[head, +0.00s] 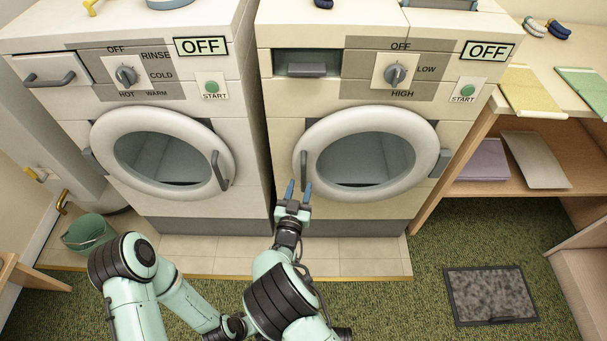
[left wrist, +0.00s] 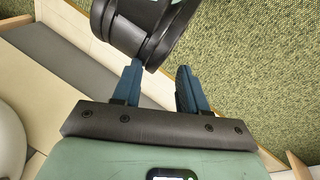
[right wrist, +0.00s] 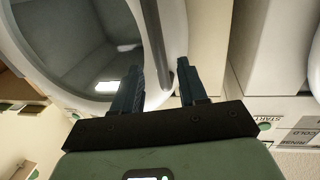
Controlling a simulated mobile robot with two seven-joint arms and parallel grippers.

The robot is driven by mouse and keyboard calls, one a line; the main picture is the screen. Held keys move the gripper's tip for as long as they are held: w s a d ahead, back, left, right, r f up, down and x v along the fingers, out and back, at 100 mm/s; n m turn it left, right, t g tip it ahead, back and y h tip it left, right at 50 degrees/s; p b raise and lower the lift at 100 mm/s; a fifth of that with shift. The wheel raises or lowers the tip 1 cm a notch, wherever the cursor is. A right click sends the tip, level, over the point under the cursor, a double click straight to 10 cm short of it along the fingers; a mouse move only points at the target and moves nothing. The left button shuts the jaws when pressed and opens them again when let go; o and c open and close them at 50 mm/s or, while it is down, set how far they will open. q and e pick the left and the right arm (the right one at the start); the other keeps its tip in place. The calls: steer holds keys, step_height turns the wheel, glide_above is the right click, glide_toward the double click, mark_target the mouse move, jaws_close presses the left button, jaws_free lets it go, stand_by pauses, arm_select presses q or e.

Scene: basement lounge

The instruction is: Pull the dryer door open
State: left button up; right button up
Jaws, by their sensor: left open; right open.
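The dryer is the right-hand machine in the head view, with LOW and HIGH on its dial. Its round white door (head: 424,125) is shut, with a grey vertical handle (head: 303,168) on its left side. My right gripper (head: 298,190) is open and empty, just below and in front of the handle. In the right wrist view the handle (right wrist: 155,45) lies between the lines of the two fingers (right wrist: 160,85); whether they reach around it I cannot tell. My left gripper (left wrist: 158,85) is open in the left wrist view, low beside a black arm link; the right arm hides it in the head view.
A washer (head: 165,220) with a shut door stands left of the dryer. A green bucket (head: 88,233) is at far left. A wooden shelf unit (head: 470,187) stands right of the dryer. A grey mat (head: 490,293) lies on the green carpet, otherwise clear there.

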mark_target(303, 177)
arm_select(q)
steer(key=shift+w+a+f+t+b, duration=0.2)
steer(key=shift+w+a+f+b, duration=0.15)
steer(key=shift+w, duration=0.2)
steer(key=shift+w+a+f+t+b, duration=0.2)
steer(key=shift+w+f, duration=0.2)
steer(key=shift+w, duration=0.15)
arm_select(e)
steer(key=w, duration=0.3)
steer(key=w+d, duration=0.1)
steer(key=w, duration=0.2)
jaws_close()
